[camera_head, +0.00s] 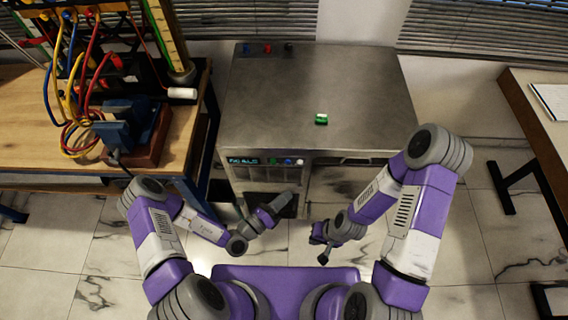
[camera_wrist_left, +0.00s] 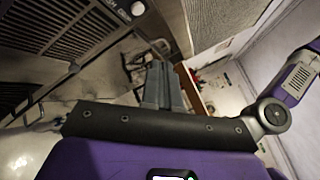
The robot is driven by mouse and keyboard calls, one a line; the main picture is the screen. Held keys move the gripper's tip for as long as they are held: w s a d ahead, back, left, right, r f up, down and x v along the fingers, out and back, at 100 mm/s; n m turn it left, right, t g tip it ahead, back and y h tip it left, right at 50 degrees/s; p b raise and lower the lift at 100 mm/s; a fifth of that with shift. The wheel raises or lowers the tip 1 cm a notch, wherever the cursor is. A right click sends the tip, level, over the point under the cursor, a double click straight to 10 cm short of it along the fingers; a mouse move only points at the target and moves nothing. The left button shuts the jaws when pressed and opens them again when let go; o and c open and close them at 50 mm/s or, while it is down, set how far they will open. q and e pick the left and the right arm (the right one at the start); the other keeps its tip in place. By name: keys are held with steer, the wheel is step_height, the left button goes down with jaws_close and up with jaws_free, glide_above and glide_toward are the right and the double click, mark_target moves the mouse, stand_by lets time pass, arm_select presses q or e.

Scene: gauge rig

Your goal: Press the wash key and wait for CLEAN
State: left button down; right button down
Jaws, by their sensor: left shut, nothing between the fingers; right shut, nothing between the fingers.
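A steel machine (camera_head: 315,95) stands in front of me. Its front panel has a small lit display (camera_head: 243,160) whose text I cannot read, and a row of keys: a green key (camera_head: 272,161), a blue key (camera_head: 288,162) and a white key (camera_head: 300,162). Which one is the wash key I cannot tell. My left gripper (camera_head: 284,199) is shut and empty, below the keys and apart from them. The left wrist view shows its fingers (camera_wrist_left: 163,84) together and a pale round key (camera_wrist_left: 138,9) at the top. My right gripper (camera_head: 322,251) is shut and empty, lower and further right.
A small green-and-white item (camera_head: 321,119) lies on the machine's top. At left, a wooden bench (camera_head: 30,105) holds coloured hoses and a blue fixture (camera_head: 128,128). At right, another table (camera_head: 545,125) holds a paper sheet (camera_head: 552,98). Tiled floor lies between.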

mark_target(288, 161)
arm_select(q)
steer(key=shift+w, duration=0.1)
steer(key=w+b, duration=0.2)
steer(key=w, duration=0.6)
steer(key=shift+w, duration=0.3)
steer(key=shift+w, duration=0.1)
stand_by(1.9)
steer(key=shift+w, duration=0.3)
steer(key=shift+w, duration=0.4)
stand_by(0.5)
stand_by(0.3)
steer(key=shift+s+p, duration=0.35)
steer(key=shift+s, duration=0.45)
